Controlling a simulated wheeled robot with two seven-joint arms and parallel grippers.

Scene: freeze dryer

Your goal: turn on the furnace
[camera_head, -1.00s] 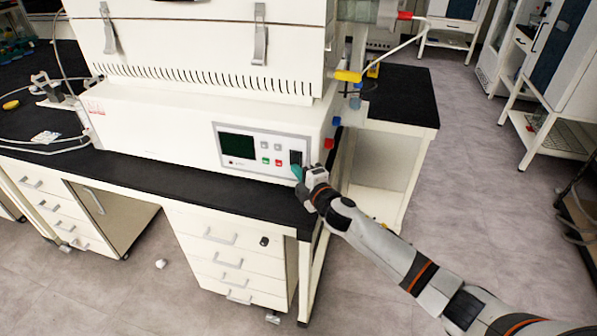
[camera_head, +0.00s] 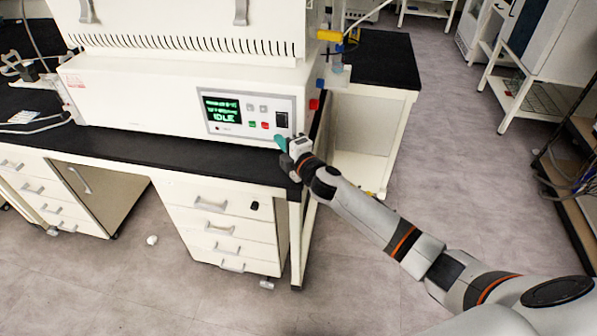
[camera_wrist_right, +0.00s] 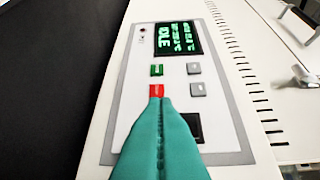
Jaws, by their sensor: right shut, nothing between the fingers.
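The white furnace (camera_head: 150,100) stands on the black bench top. Its control panel (camera_head: 208,126) has a lit screen (camera_head: 222,109) with green text that reads IDLE. A green button (camera_head: 252,124), a red button (camera_head: 265,125), two grey buttons and a black switch (camera_head: 282,120) sit beside the screen. My right gripper (camera_head: 281,143) is shut and empty, just in front of the panel's lower right. In the right wrist view its teal fingertips (camera_wrist_right: 160,103) overlap the lower edge of the red button (camera_wrist_right: 156,91) and partly cover the black switch (camera_wrist_right: 192,127). Contact cannot be told. My left gripper is not in view.
The black bench top (camera_head: 180,152) runs below the panel, over white drawers (camera_head: 222,222). A side table with a black top (camera_head: 380,65) stands at the right. The floor in front is mostly clear, with a small white object (camera_head: 152,240) on it.

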